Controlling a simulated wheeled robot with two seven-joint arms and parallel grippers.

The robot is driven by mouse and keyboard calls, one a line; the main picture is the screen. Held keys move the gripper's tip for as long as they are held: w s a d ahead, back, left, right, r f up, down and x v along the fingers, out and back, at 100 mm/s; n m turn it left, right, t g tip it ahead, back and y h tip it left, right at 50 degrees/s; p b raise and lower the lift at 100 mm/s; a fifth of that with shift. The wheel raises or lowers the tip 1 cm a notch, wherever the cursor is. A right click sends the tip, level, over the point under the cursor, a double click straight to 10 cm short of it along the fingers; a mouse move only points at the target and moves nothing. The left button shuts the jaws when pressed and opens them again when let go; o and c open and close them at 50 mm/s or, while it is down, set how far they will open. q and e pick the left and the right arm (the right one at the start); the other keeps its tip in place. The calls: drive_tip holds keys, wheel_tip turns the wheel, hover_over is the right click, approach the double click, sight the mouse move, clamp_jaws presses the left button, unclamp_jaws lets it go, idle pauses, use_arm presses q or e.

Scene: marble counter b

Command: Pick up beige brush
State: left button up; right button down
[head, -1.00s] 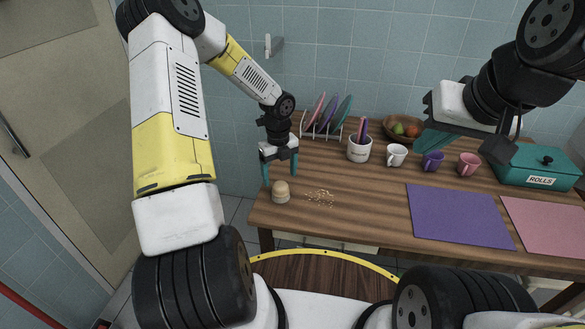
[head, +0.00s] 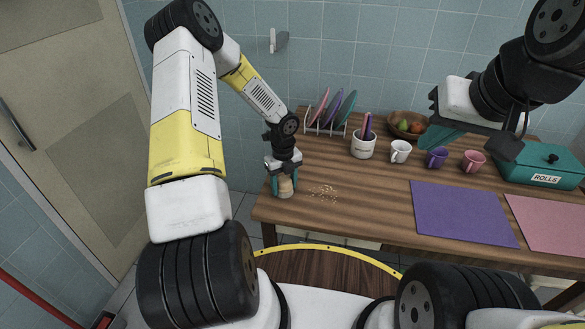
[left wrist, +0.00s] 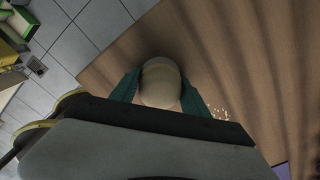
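The beige brush (head: 285,187) stands upright at the left front of the wooden table, with a rounded pale top and a lighter lower part. My left gripper (head: 285,186) is lowered over it, its teal fingers on either side. In the left wrist view the brush (left wrist: 160,86) sits between the two open fingers, close to both; firm contact does not show. My right gripper (head: 428,139) hangs empty over the table at the upper right; its fingers look apart, though one is mostly hidden.
Crumbs (head: 324,193) lie right of the brush. A dish rack (head: 327,127), a utensil crock (head: 363,147), several mugs (head: 400,151) and a fruit bowl (head: 393,131) stand behind. A purple mat (head: 463,213), a pink mat (head: 550,229) and a teal rolls box (head: 540,169) are right.

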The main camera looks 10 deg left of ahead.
sight(284, 179)
use_arm(q)
drive_tip(key=c, duration=0.6)
drive_tip(key=shift+o, duration=0.2)
drive_tip(key=shift+r, duration=0.1)
drive_tip(key=shift+r, duration=0.55)
wheel_tip(284, 179, up, 2)
drive_tip(key=shift+r, duration=0.1)
drive_tip(key=s+d+r, duration=0.1)
drive_tip(key=s, duration=1.5)
drive_tip(key=shift+r, duration=0.3)
